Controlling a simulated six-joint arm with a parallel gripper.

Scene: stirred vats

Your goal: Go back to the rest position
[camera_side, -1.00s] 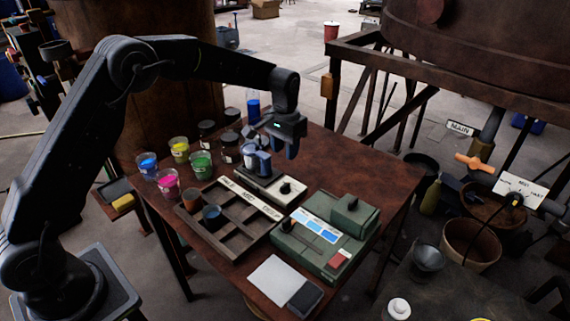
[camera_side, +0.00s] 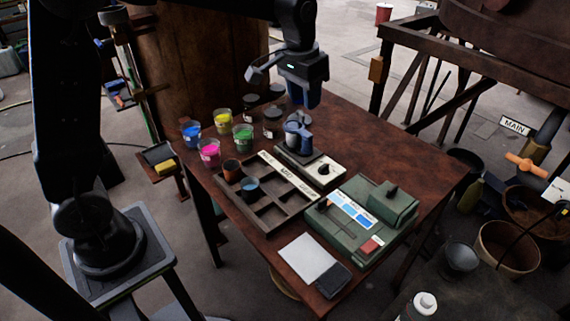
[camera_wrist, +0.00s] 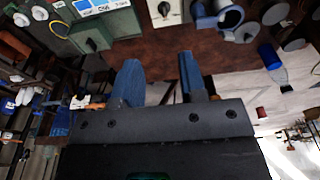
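My gripper (camera_side: 285,85) is raised above the far part of the brown table (camera_side: 395,150) in the side view. In the wrist view my gripper (camera_wrist: 160,75) has its two blue fingers apart, with nothing between them. The small white-topped device (camera_side: 310,163) stands below it, with a blue-grey cup (camera_side: 298,135) at its far end. The cup also shows in the wrist view (camera_wrist: 226,14), clear of the fingers. My arm rises at the left and its upper part leaves the side view.
A compartment tray (camera_side: 270,207) holds a brown cup (camera_side: 231,170) and a blue-filled cup (camera_side: 250,187). Several paint cups, including a green one (camera_side: 242,138), stand at the table's left. A green instrument (camera_side: 360,220) and a white pad (camera_side: 307,258) are nearer. The table's right side is clear.

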